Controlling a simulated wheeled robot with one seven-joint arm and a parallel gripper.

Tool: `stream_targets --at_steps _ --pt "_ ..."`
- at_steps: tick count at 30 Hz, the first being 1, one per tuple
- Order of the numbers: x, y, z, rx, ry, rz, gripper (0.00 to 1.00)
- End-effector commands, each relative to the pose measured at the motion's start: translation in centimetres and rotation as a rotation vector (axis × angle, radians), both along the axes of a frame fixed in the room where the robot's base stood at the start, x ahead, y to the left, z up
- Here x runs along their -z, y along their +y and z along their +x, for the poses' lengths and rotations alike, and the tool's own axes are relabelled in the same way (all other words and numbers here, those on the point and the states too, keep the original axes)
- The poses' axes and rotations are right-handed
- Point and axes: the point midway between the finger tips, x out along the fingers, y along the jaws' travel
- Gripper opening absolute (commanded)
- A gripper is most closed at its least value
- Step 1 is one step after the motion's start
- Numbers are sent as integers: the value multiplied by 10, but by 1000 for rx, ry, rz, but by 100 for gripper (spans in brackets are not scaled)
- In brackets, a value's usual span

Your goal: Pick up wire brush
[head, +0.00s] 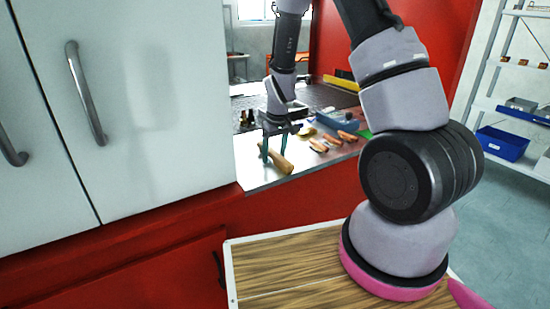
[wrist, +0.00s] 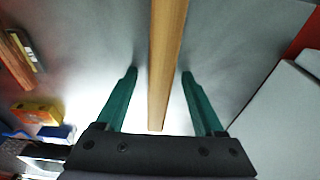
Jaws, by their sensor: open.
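A long wooden piece, which looks like the wire brush's handle (head: 278,161), lies on the grey metal worktop; no bristles show. In the wrist view the wooden bar (wrist: 166,50) runs lengthwise between the two green fingers, with a gap on each side. My gripper (head: 274,149) points down over it, open and empty. In the wrist view my gripper (wrist: 159,73) straddles the bar without visible contact. Whether the fingertips reach down beside the wood or stay above it, I cannot tell.
Several wooden-handled tools (head: 320,145) and a blue-grey tray (head: 338,120) lie right of my gripper. A yellow item (wrist: 36,112) shows at left in the wrist view. A white cabinet (head: 130,100) stands close on the left.

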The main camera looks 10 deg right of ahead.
Motion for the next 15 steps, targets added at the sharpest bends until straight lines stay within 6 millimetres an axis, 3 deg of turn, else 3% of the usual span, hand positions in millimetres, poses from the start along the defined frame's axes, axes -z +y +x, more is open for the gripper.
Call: stream_targets --at_steps 3,8,9,15 --pt "0 0 0 0 0 0 66" --pt "0 0 0 0 0 0 5" --pt "0 0 0 0 0 0 0" --pt "-1 0 0 0 0 0 0"
